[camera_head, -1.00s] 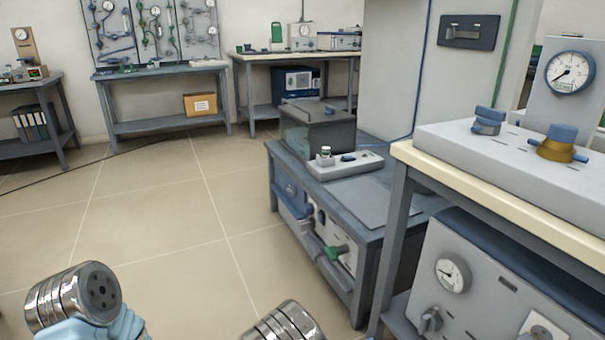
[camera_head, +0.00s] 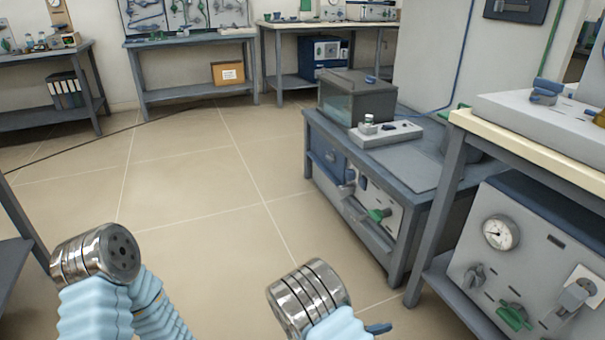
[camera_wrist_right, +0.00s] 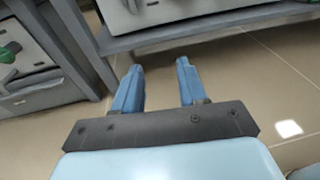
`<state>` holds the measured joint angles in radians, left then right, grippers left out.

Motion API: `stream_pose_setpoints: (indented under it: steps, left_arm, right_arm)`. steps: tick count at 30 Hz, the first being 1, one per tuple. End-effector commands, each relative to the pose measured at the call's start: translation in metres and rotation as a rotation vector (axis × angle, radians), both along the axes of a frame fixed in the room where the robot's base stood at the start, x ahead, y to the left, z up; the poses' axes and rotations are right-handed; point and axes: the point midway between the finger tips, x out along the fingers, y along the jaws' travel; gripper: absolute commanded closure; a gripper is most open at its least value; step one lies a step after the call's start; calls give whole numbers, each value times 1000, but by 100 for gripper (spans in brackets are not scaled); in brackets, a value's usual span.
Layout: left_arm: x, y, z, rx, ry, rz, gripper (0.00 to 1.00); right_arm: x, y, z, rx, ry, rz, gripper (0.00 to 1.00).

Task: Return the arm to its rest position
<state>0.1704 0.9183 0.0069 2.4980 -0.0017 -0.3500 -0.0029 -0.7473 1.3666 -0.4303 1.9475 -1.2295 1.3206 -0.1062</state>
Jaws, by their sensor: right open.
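My right gripper (camera_wrist_right: 159,65) shows in the right wrist view. Its two blue fingers are apart with only floor and a bench's lower edge beyond them, so it is open and empty. In the head view, metal and pale blue links of my arms are low at the left and the lower middle. A small blue piece by the right arm may be part of its gripper, but I cannot tell. My left gripper is not seen.
A low bench (camera_head: 425,172) with a dark glass-sided box (camera_head: 350,97) stands right of centre. A cream-topped table (camera_head: 520,138) is at the far right, over a grey unit with a gauge (camera_head: 500,233). The tiled floor (camera_head: 190,180) in the middle is clear.

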Motion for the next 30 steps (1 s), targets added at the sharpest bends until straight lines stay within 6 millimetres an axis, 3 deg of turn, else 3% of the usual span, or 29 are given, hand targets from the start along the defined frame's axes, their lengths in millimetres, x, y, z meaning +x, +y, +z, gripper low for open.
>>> stream_pose_setpoints:
  steps: [7,12,16,19,21,24,30]
  left_arm:
    - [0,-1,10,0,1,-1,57]
    - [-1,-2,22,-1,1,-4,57]
    - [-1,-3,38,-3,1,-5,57]
    - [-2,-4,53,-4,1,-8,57]
    - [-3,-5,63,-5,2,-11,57]
    - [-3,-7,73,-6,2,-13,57]
    - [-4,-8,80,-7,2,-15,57]
  right_arm:
    - [-47,-20,-31,207,78,-195,58]
    - [-107,-20,-62,468,127,-452,58]
    - [-166,9,-79,774,105,-775,58]
    - [-196,56,-75,1068,-19,-1115,58]
    - [-194,86,-64,1251,-180,-1351,58]
    - [-173,104,-45,1416,-449,-1602,58]
    - [-139,93,-25,1519,-833,-1812,58]
